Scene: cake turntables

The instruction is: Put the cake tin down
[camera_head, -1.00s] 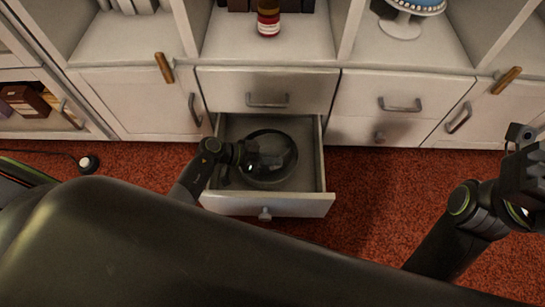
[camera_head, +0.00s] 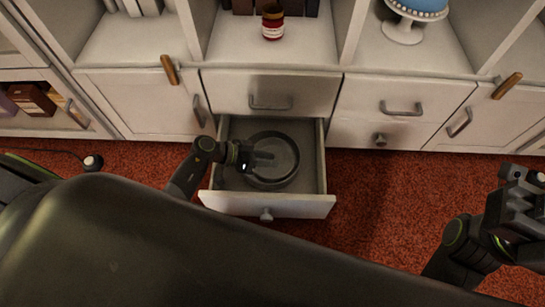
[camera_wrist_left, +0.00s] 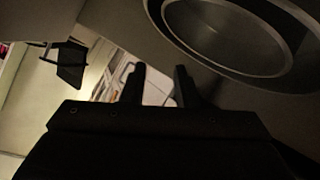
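The cake tin (camera_head: 284,184) is round and dark grey, and lies inside the pulled-out lower drawer (camera_head: 311,206). It also shows in the left wrist view (camera_wrist_left: 213,58), at the upper right with its rim cut off by the frame edge. My left gripper (camera_head: 268,159) is over the tin's left part in the head view. In the left wrist view its two fingers (camera_wrist_left: 159,85) stand apart with nothing between them, and the tin is beside them. My right gripper (camera_head: 525,182) is at the right edge of the head view, far from the drawer; its fingers are unclear.
The drawer is in a white cabinet with a closed drawer (camera_head: 270,92) above it. A red-labelled jar (camera_head: 272,24) and a blue cake on a white stand (camera_head: 403,30) are on the shelves. Red carpet (camera_head: 385,190) is clear right of the drawer.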

